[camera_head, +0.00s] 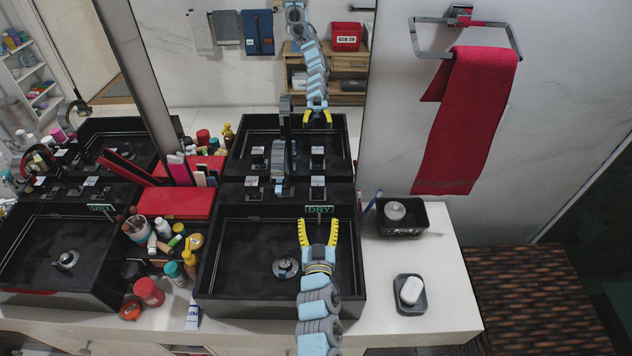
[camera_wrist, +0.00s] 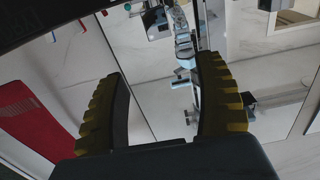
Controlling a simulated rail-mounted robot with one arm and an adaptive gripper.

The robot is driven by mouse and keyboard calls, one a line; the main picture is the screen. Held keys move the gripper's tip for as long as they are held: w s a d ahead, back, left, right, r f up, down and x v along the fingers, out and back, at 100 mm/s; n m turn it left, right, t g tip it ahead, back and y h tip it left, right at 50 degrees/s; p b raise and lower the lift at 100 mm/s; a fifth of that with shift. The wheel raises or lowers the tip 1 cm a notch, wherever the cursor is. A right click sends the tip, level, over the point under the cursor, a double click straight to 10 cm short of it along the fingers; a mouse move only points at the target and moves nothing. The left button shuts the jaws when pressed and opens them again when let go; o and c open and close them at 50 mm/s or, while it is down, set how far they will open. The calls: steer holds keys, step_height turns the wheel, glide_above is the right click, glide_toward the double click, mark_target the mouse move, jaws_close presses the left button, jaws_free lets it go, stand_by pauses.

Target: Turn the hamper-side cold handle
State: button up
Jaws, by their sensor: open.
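The sink on the hamper's side is the black vessel sink (camera_head: 212,262) at the centre. Its tall dark faucet (camera_head: 279,160) rises from the back ledge, with a small dark handle on each side, a left handle (camera_head: 257,167) and a right handle (camera_head: 317,166). Their pale top marks are too small to read, so I cannot tell hot from cold. My gripper (camera_head: 318,230) is open and empty over this sink, in front of and below the right handle, apart from it. In the wrist view my gripper's yellow fingers (camera_wrist: 160,72) are spread, with no handle clearly between them.
A green DRY label (camera_head: 319,209) lies behind the fingertips. Bottles and a red box (camera_head: 176,203) crowd the left side. A black basket (camera_head: 402,230) and soap dish (camera_head: 410,306) stand right. The woven hamper (camera_head: 530,315) is beyond. The mirror repeats the sink and my arm.

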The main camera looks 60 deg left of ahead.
mark_target(318, 186)
steer(key=shift+x, duration=7.7)
steer(key=shift+w, duration=0.1)
steer(key=c, duration=1.2)
